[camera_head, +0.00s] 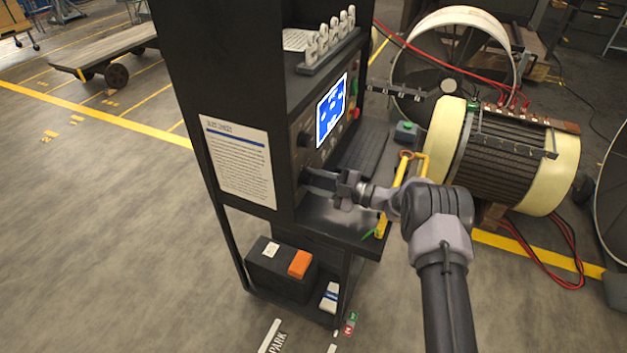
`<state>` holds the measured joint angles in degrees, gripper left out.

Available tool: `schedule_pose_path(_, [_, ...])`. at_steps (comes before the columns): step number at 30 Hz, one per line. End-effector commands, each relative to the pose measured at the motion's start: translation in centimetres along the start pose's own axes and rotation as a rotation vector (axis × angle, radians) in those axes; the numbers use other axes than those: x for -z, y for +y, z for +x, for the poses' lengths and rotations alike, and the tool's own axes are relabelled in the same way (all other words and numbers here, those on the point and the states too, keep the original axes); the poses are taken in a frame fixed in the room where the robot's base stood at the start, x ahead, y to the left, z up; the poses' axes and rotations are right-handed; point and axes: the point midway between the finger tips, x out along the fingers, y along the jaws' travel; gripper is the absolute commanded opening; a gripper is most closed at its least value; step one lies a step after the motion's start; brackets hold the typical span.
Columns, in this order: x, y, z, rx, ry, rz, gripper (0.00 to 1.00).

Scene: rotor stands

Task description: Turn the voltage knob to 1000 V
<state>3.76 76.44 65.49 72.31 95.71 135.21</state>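The test console (220,90) is a tall black cabinet with a sloped control panel on its right side. The panel has a lit blue screen (331,109) and a dark round knob (303,139) to its left. My gripper (308,181) reaches in from the right, with its fingertips at the lower left of the panel, below that knob. Its two fingers show a gap between them. Whether a knob sits between the fingertips is too dark and small to tell. No voltage marking or screen reading is legible.
A shelf with a keyboard (361,150) juts out below the panel. A yellow-handled tool (383,222) is on it near my arm. A large cream-ended rotor (500,155) with red cables stands at right. Open floor (90,240) lies left.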

Motion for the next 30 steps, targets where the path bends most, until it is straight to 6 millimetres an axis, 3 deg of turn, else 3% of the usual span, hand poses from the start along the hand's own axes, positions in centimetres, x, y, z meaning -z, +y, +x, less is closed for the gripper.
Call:
schedule_pose_path(1, [0.0, -0.1, 0.0, 0.002, 0.000, 0.001, 0.44])
schedule_pose_path(3, [0.0, -0.1, 0.0, 0.002, 0.000, 0.001, 0.56])
schedule_pose_path(12, [0.1, 0.1, 0.0, 0.000, 0.000, -0.001, 0.56])
schedule_pose_path(16, [1.1, 1.4, 0.0, 0.000, 0.000, -0.001, 0.56])
schedule_pose_path(19, [2.5, 3.3, -0.1, 0.000, 0.001, -0.002, 0.56])
schedule_pose_path(30, [10.2, -1.5, -6.4, -0.002, -0.002, 0.005, 0.56])
